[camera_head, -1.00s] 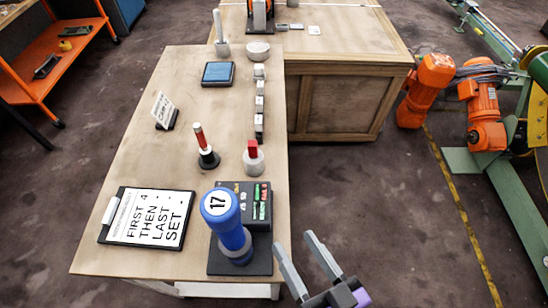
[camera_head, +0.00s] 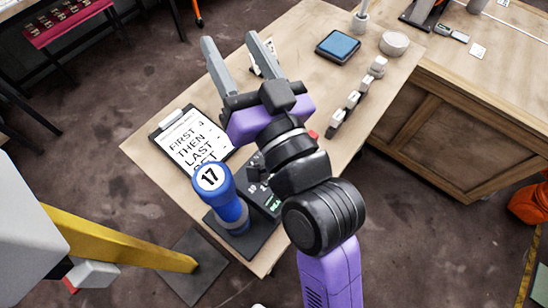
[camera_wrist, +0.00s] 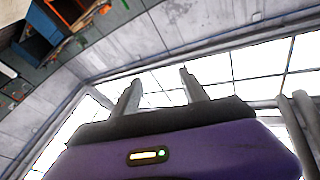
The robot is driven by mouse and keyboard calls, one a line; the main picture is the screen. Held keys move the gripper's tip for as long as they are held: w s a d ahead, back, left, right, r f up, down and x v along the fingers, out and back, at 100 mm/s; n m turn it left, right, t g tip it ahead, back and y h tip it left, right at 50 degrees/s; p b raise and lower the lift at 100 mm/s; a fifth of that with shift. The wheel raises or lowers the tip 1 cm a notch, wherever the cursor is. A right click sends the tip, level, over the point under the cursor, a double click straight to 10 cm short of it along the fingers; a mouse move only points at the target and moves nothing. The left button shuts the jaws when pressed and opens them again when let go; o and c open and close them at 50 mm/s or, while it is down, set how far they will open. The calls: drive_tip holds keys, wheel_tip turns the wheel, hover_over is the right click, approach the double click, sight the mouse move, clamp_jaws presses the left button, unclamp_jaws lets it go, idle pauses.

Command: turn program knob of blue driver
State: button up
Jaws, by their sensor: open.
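The blue driver (camera_head: 231,205) stands upright on a dark base at the near end of the table, with a round white "17" label on its top. Its dark control panel (camera_head: 264,198) stands beside it and is partly hidden behind my arm; I cannot make out a program knob. My gripper (camera_head: 229,50) is open and empty, raised over the table beyond the driver with its fingers pointing away. In the wrist view the gripper's two fingers (camera_wrist: 160,88) stand apart with nothing between them, facing walls and bright windows.
A blue pad (camera_head: 338,46), a round grey piece (camera_head: 394,43) and a row of small blocks (camera_head: 353,99) sit farther back. A yellow bar (camera_head: 120,240) stands at the left.

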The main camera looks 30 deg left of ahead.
drive_tip(key=s+a+r+n+g, duration=0.1)
drive_tip(key=s+a+n+g, duration=0.55)
drive_tip(key=a, duration=0.25)
drive_tip(key=s+a+f+n+g+h, duration=0.2)
drive_tip(key=s+f+n+g+h, duration=0.35)
drive_tip(key=f, duration=0.25)
drive_tip(key=w+d+f+n+h, duration=0.1)
drive_tip(key=w+d+f+h, duration=0.1)
drive_tip(key=d+h, duration=0.2)
drive_tip(key=w+d+f+n+t+h, duration=0.1)
drive_tip(key=w+d+f+h, duration=0.1)
drive_tip(key=d+h, duration=0.2)
drive_tip(key=w+d+f+n+t+h, duration=0.1)
drive_tip(key=w+d+f+h, duration=0.1)
drive_tip(key=d, duration=0.5)
drive_tip(key=shift+w+d+f+n+h, duration=0.15)
drive_tip(key=shift+w+d+n+h, duration=0.3)
drive_tip(key=shift+h, duration=0.6)
drive_tip(key=shift+d+f, duration=0.1)
drive_tip(key=shift+f, duration=3.8)
